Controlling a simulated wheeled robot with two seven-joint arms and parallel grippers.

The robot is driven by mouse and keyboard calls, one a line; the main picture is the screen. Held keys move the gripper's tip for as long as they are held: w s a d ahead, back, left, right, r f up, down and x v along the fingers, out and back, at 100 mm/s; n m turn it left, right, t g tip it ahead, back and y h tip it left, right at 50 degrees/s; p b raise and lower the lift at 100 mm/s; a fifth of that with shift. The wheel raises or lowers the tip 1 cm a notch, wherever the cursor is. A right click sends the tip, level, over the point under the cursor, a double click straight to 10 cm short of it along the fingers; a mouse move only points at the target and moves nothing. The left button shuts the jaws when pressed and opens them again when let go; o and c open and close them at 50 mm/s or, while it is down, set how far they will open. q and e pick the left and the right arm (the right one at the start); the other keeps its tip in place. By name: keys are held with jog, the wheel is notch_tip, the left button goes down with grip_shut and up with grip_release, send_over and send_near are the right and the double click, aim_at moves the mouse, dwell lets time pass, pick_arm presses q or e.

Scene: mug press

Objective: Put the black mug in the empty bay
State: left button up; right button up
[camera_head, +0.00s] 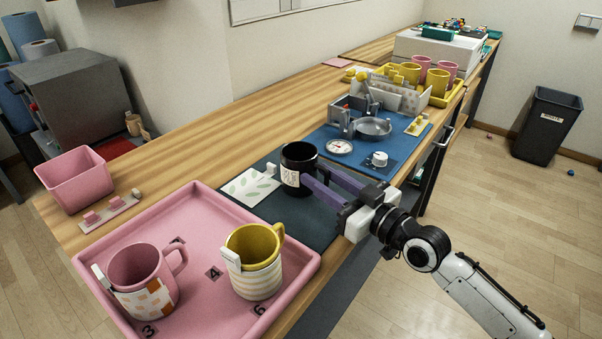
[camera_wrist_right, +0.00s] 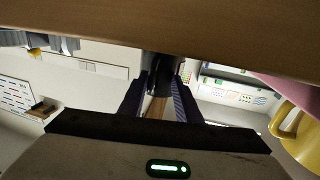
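The black mug (camera_head: 299,158) with a pale label stands upright on a dark mat (camera_head: 313,225). My right gripper (camera_head: 311,172) reaches in from the right, its two purple fingers spread apart and their tips at the mug's right side. In the right wrist view the dark mug (camera_wrist_right: 164,64) shows at the tips of the fingers (camera_wrist_right: 160,82), with a gap between them; contact is unclear. The pink tray (camera_head: 208,210) holds a pink mug (camera_head: 137,270) by mark 3 and a yellow mug (camera_head: 254,250) by mark 6. Its back and middle marks are bare. My left gripper is out of view.
A leaf-patterned card (camera_head: 248,187) lies beside the black mug. A blue mat (camera_head: 330,138) with a dial and metal pan lies behind. A pink bin (camera_head: 75,180) stands at left. A yellow tray (camera_head: 439,99) with mugs is farther back.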

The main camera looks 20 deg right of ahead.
grip_shut()
jog(key=shift+r, duration=0.15)
